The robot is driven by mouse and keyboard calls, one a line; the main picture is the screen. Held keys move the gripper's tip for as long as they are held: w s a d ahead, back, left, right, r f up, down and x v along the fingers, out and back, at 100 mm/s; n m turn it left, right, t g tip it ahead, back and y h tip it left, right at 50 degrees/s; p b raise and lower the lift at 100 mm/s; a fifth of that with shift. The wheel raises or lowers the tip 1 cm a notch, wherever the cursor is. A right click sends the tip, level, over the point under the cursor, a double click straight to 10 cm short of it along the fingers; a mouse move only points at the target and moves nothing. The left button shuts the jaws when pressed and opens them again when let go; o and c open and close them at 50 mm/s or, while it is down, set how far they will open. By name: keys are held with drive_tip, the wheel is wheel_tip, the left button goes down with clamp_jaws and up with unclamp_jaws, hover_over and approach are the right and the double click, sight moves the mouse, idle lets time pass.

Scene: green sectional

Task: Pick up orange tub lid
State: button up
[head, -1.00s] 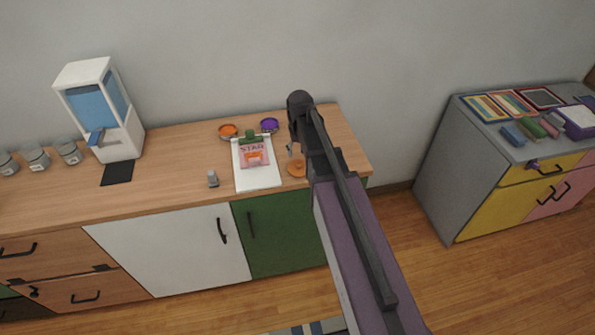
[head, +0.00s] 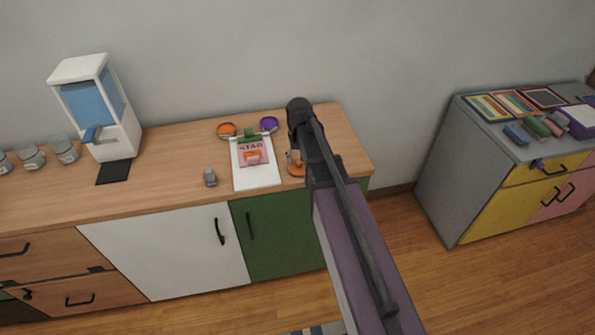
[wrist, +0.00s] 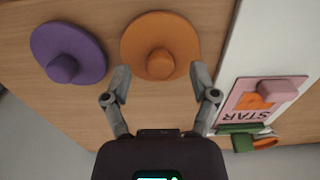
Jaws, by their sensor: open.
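The orange tub lid (wrist: 160,45) is a round disc with a raised knob, lying on the wooden counter. In the head view the lid (head: 296,170) is right of the clipboard and partly hidden by my gripper. My gripper (wrist: 161,75) is open and empty, with one fingertip on each side of the lid's near part in the wrist view. In the head view my gripper (head: 292,158) is just over the lid. I cannot tell whether the fingers touch it.
A purple lid (wrist: 68,53) lies close beside the orange one. A white clipboard (head: 258,176) with a pink STAR pad (head: 252,151) is on the other side. An orange tub (head: 227,130) and a purple tub (head: 269,124) stand near the wall. A small grey object (head: 210,177) sits farther left.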

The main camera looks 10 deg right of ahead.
drive_tip(key=shift+f+b, duration=0.55)
drive_tip(key=shift+f, duration=0.35)
drive_tip(key=c, duration=0.9)
